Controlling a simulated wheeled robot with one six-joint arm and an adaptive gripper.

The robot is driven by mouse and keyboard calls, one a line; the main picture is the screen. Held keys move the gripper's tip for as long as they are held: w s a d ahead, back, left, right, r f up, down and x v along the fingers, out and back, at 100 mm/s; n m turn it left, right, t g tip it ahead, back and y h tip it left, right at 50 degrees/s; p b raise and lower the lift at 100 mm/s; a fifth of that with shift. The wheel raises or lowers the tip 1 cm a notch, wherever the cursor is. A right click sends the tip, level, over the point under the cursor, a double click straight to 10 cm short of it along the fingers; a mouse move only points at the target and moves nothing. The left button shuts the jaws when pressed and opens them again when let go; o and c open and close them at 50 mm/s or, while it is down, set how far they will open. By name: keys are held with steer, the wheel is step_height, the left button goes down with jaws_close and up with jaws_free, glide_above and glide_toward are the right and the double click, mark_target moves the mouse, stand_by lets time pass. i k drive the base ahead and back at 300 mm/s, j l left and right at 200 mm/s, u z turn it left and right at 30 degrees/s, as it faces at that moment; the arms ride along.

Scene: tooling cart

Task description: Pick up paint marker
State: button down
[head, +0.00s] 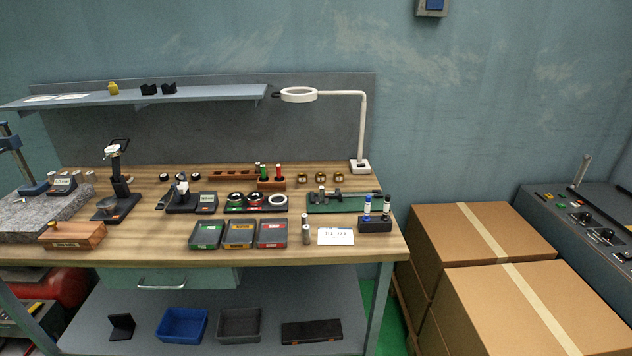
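Two upright white-bodied cylinders that look like paint markers stand in a dark block (370,225) near the right front of the wooden workbench (140,252). The left marker (367,209) has blue parts. The right marker (387,207) has a dark top. Their lower ends are hidden in the block. My gripper is not in view.
Behind are a green fixture (325,207) and a ring lamp (362,130). Colour-marked trays (239,234) fill the front middle. Cardboard boxes (530,300) stand right of the bench.

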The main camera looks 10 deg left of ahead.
mark_target(366, 217)
steer(key=i+u, duration=0.45)
steer(key=i, duration=1.65)
steer(key=k, duration=0.7)
